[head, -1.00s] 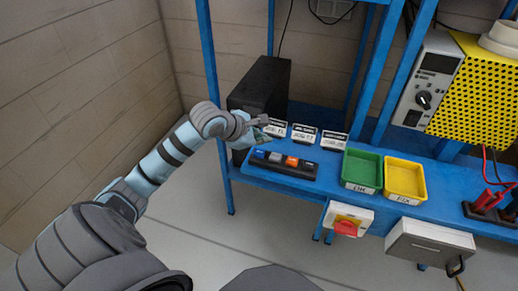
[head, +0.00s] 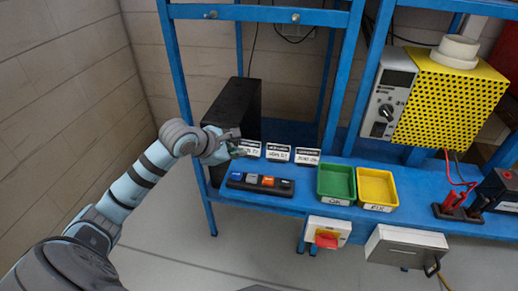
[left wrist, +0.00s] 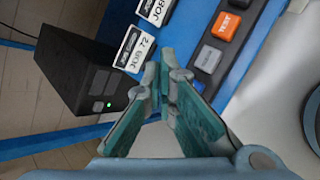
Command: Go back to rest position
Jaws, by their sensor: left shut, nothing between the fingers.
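My left gripper (head: 240,147) is at the left end of the blue bench, in front of the black computer box and by the leftmost job card (head: 249,148). Its teal fingers are shut and empty, with their tips together in the left wrist view (left wrist: 167,62). In that view the tips point at the gap between the JOB 72 card (left wrist: 133,48) and the button bar. I cannot tell whether they touch anything. My right gripper is in neither view.
The black computer (head: 234,112) stands close behind my left gripper. The button bar (head: 260,184) lies at the bench's front. Green (head: 336,184) and yellow (head: 377,189) trays are to the right. A red switch (head: 326,237) hangs below. Blue uprights (head: 181,85) frame the bench. Open floor lies in front.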

